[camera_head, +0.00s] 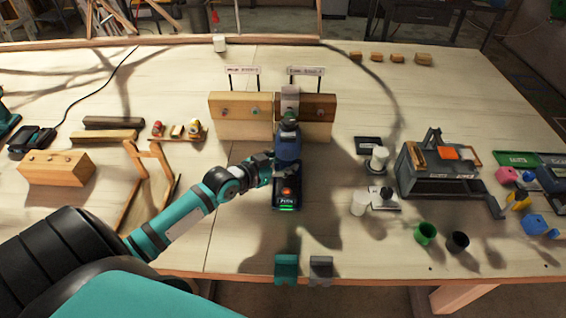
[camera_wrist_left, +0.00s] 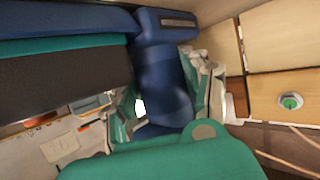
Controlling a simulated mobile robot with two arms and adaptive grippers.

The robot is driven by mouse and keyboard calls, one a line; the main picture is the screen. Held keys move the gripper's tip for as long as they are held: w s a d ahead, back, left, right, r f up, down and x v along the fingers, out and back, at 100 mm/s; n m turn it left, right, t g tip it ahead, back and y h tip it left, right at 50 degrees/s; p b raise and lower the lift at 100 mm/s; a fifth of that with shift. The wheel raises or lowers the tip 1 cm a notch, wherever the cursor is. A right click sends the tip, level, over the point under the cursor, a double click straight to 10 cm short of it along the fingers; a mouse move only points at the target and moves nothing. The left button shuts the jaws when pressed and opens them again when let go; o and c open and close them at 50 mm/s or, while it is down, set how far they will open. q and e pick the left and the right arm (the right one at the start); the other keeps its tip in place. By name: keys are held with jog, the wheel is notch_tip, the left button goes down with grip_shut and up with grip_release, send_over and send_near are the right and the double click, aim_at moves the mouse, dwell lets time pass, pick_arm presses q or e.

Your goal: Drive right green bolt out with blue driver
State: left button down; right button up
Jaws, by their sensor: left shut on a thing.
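My left gripper (camera_head: 268,166) is shut on the blue driver (camera_head: 288,148), which stands over the table with its base toward me and its nose toward the boards. In the left wrist view the blue driver (camera_wrist_left: 165,85) sits between the fingers of the left gripper (camera_wrist_left: 165,100). A pale board (camera_head: 240,130) carries two bolt heads; the right one looks like a green bolt (camera_head: 255,110). A green bolt (camera_wrist_left: 290,101) also shows at the right of the wrist view. A darker board (camera_head: 318,104) stands to the right; the driver partly hides it. Whether the nose touches a bolt is unclear.
A grey tool holder (camera_head: 440,184) stands at the right, with green and black cups (camera_head: 425,233) before it. A wooden frame (camera_head: 150,178) and a drilled block (camera_head: 57,168) lie at the left. Teal and grey holders (camera_head: 286,268) sit at the front edge.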

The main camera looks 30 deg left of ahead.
pick_arm(q)
jog(key=shift+w+a+r, duration=0.25)
jog(key=shift+w+r, duration=0.05)
jog(key=shift+w, duration=0.15)
dwell(0.5)
